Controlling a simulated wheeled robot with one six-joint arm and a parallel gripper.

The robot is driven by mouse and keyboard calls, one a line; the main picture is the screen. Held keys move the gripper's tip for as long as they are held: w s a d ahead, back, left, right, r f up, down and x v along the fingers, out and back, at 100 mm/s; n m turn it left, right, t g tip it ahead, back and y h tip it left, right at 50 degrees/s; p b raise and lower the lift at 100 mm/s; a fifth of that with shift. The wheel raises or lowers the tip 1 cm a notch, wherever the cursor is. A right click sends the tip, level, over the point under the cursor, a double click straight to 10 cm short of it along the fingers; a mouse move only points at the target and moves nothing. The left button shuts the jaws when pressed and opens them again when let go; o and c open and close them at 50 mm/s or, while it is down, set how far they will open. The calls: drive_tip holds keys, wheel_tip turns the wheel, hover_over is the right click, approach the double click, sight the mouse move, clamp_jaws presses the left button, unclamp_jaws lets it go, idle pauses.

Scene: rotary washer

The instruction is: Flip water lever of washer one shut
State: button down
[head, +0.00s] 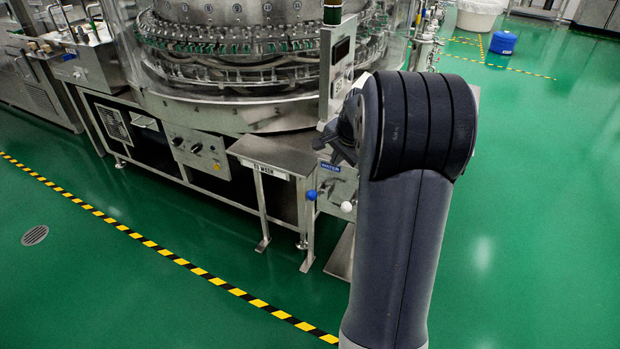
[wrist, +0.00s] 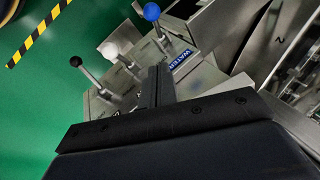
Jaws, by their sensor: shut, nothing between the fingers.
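The water lever has a blue ball knob (head: 311,195) on a metal rod, beside a blue WATER label (head: 330,167) on the washer's front panel. In the wrist view the blue knob (wrist: 151,12) stands at the top, its rod running down-right to the panel near the WATER label (wrist: 181,59). My gripper (head: 338,142) is above the panel in the head view, partly hidden by my arm. In the wrist view my gripper (wrist: 157,88) is shut and empty, its fingers over the panel and apart from the blue knob.
A white-knobbed lever (wrist: 108,50) and a black-knobbed lever (wrist: 75,62) stand beside the water lever. A metal side table (head: 275,153) with a sign reading 01 WASH juts out left of the panel. Green floor (head: 540,220) is clear at the right.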

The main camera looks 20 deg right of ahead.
drive_tip(key=b, duration=0.2)
hover_over(316, 194)
drive_tip(key=d, duration=0.3)
wheel_tip(316, 194, down, 10)
drive_tip(key=shift+s+a+f+b, duration=0.1)
drive_tip(key=shift+a+f+b, duration=0.25)
drive_tip(key=shift+a+f, duration=0.7)
drive_tip(key=shift+f, duration=0.15)
